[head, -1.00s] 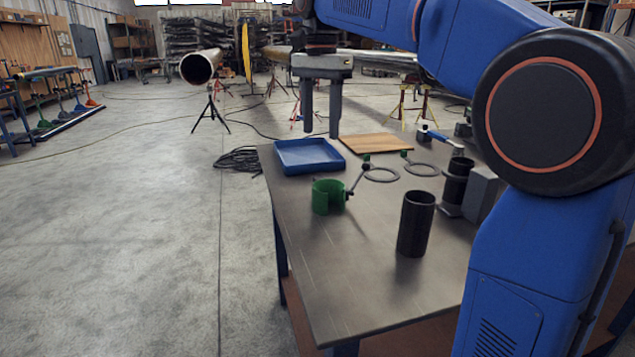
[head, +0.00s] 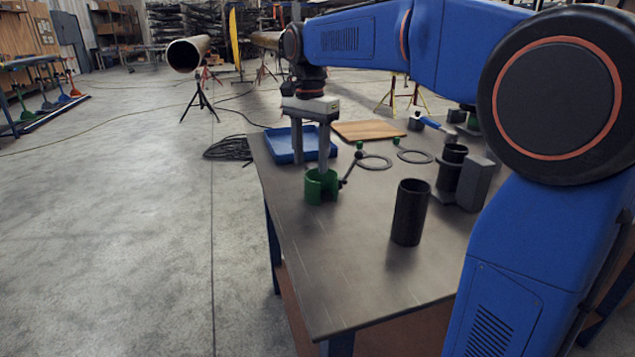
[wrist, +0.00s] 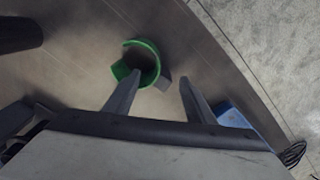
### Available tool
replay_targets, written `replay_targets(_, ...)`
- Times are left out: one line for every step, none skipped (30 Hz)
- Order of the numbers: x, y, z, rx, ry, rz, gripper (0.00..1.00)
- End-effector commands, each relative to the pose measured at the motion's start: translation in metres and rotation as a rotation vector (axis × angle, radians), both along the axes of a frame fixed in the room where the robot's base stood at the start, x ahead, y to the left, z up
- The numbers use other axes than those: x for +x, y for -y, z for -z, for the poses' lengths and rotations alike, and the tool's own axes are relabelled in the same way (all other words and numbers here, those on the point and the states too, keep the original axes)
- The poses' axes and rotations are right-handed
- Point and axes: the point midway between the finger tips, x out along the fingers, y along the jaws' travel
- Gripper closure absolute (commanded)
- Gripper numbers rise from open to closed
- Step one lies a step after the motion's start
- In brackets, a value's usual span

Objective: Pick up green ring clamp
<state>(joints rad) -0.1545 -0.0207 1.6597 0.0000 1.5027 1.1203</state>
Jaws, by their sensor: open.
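The green ring clamp (head: 321,188) stands on the table near its left edge, with its dark handle sticking up to the right. In the wrist view the clamp (wrist: 152,47) is a green C-shaped ring beyond my fingertips, left of centre. My gripper (head: 310,169) points down with its fingers apart and empty, just above and behind the clamp in the head view. In the wrist view my gripper (wrist: 158,82) has its left fingertip overlapping the ring's near edge. I cannot tell whether they touch.
A blue tray (head: 283,149) lies behind my gripper. A black pipe piece (head: 410,212) stands right of the clamp. The table's front is bare.

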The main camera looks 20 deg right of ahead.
Motion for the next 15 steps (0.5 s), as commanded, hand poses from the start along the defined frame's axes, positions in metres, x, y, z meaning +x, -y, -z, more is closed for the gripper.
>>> replay_targets(0.000, 0.000, 0.002, 0.000, 0.000, 0.000, 0.50)
replay_targets(0.000, 0.000, 0.003, 0.000, 0.000, 0.000, 0.50)
replay_targets(0.000, 0.000, 0.005, 0.000, 0.000, 0.000, 0.50)
replay_targets(0.000, -0.001, 0.007, -0.001, -0.001, 0.000, 0.50)
replay_targets(0.000, -0.001, 0.009, 0.000, -0.001, 0.000, 0.50)
replay_targets(0.000, -0.001, 0.014, 0.000, -0.002, 0.000, 0.50)
replay_targets(0.000, -0.002, 0.018, 0.000, -0.002, 0.000, 0.50)
replay_targets(0.000, -0.003, 0.022, 0.000, -0.002, -0.001, 0.50)
replay_targets(0.000, -0.004, 0.028, 0.000, -0.002, -0.001, 0.50)
replay_targets(0.001, -0.004, 0.032, 0.000, -0.002, -0.001, 0.50)
replay_targets(0.001, -0.005, 0.036, 0.000, -0.002, -0.001, 0.50)
replay_targets(0.001, -0.005, 0.041, 0.000, -0.002, 0.000, 0.50)
replay_targets(0.001, -0.004, 0.044, 0.000, -0.002, 0.001, 0.50)
replay_targets(0.001, -0.005, 0.047, 0.000, -0.001, 0.001, 0.50)
replay_targets(0.001, -0.004, 0.051, 0.000, -0.001, 0.001, 0.50)
